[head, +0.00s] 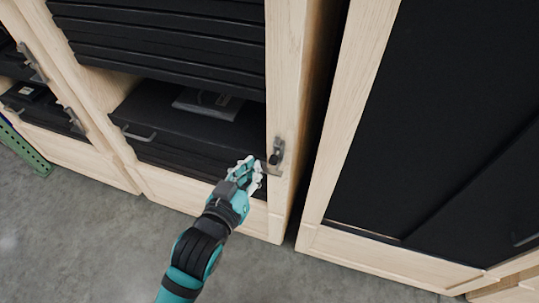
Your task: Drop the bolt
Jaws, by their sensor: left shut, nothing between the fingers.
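A grey metal bolt (277,152) is mounted on the pale wooden post at the right side of the middle rack. Its upper part stands roughly upright against the post, and a short bar shows just below it. My left gripper (256,168) is at the left side of the bolt, its pale fingertips close to it. The fingers look shut with nothing seen between them. I cannot tell whether they touch the bolt. My right gripper is out of view.
The middle rack holds black totes (165,120), one with a handle. A similar rack with metal latches (33,62) stands left. A large black-panelled wooden unit (345,180) stands right, across a narrow dark gap. The grey floor (90,240) in front is clear.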

